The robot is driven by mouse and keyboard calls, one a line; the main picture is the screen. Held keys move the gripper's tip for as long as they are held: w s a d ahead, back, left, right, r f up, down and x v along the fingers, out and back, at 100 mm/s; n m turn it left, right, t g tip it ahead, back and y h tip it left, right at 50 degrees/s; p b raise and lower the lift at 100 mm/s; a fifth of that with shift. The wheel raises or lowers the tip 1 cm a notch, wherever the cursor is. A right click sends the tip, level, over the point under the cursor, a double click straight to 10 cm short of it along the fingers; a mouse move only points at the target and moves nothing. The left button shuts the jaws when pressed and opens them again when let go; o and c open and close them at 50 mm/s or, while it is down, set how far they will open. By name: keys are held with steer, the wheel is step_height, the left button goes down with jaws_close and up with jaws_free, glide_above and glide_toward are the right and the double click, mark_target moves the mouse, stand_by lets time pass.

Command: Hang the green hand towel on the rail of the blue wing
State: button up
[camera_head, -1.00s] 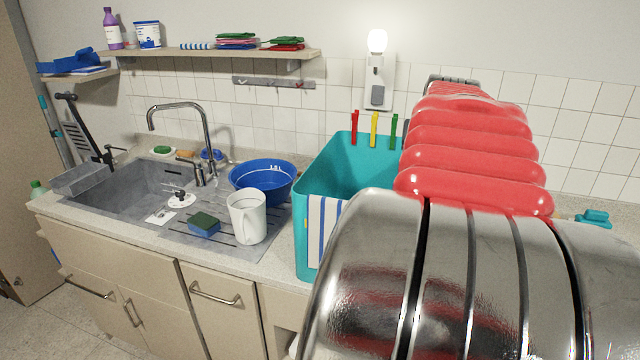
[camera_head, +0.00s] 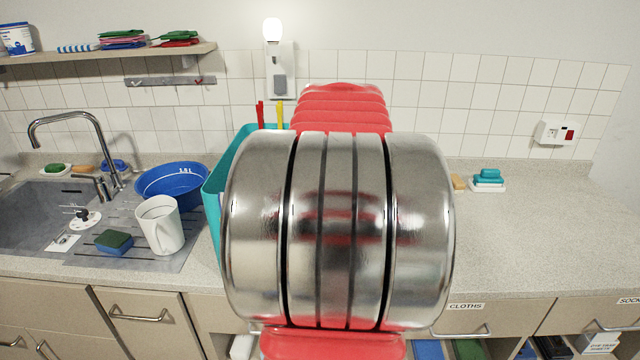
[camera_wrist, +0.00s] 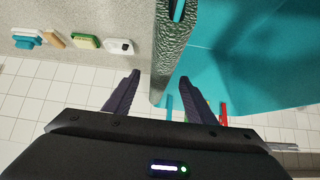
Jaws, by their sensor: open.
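In the wrist view a dark grey-green, rough-textured cloth (camera_wrist: 172,52), which looks like the green hand towel, lies along the wall of a teal tub, seen nearly edge-on. My gripper (camera_wrist: 160,88) is open, with one finger on each side of the cloth's lower end; I cannot tell whether either touches it. In the head view my arm hides my gripper, the cloth and most of the teal tub (camera_head: 227,170). I see no blue wing or rail of one in either current view.
Left of the tub on the counter stand a white jug (camera_head: 160,226), a blue bowl (camera_head: 172,185) and a sponge (camera_head: 114,241) by the sink (camera_head: 40,215). Folded cloths (camera_head: 122,40) lie on the wall shelf. The counter to the right (camera_head: 545,225) is mostly clear beyond the teal soap (camera_head: 488,178).

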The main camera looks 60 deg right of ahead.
steer(key=shift+w+d+f, duration=0.25)
steer(key=shift+d+f, duration=0.2)
steer(key=shift+f, duration=0.05)
steer(key=x, duration=0.5)
steer(key=shift+d+r, duration=0.15)
steer(key=shift+d, duration=0.1)
stand_by(0.4)
jaws_close()
stand_by(0.5)
